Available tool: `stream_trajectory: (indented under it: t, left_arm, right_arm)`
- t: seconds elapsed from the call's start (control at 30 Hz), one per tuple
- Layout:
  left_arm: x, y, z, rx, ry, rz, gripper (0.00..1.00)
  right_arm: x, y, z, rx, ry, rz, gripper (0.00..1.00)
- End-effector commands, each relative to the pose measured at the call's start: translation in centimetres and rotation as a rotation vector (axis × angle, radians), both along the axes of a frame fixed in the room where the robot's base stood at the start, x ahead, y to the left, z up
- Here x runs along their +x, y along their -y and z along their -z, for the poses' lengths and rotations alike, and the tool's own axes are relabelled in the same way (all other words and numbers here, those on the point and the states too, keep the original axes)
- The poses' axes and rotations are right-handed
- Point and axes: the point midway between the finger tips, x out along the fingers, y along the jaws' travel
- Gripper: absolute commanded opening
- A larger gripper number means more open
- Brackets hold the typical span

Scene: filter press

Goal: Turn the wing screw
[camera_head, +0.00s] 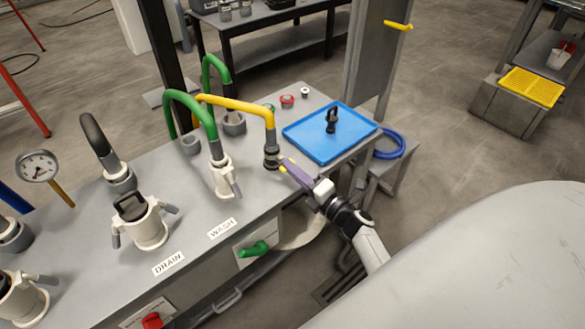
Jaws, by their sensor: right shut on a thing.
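My right gripper (283,167), with its purple body, reaches in from the lower right. Its fingertips are at the dark fitting (271,153) on the downturned end of the yellow pipe (238,104). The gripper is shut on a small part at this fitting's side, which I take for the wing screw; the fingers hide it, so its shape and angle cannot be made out. My left gripper is not in view.
A blue tray (305,143) holding a black handled plug (332,121) lies right of the fitting. Green pipes (193,101) and the white WASH coupling (222,178) stand to the left. The DRAIN coupling (150,232) is further left. A green handle (254,249) is on the bench front.

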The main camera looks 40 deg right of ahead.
Motion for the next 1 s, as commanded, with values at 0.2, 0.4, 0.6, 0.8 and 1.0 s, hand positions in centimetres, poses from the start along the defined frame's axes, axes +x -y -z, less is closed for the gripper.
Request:
stream_trajectory:
  t: [0.2,0.4,0.6,0.8,1.0]
  left_arm:
    - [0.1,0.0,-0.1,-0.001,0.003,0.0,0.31]
    - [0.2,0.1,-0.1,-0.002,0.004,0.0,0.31]
    - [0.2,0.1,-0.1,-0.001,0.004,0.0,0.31]
    - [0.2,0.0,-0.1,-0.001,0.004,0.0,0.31]
    - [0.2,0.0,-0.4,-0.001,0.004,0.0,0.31]
  right_arm:
    - [0.0,-0.1,0.1,0.003,-0.002,-0.002,0.0]
    - [0.0,-0.1,0.1,0.002,-0.002,-0.002,0.18]
    - [0.0,-0.1,0.0,0.001,0.0,-0.001,0.26]
    - [-0.4,0.0,0.1,0.001,-0.002,0.0,0.26]
    - [-3.5,0.2,0.2,0.0,-0.004,0.0,0.26]
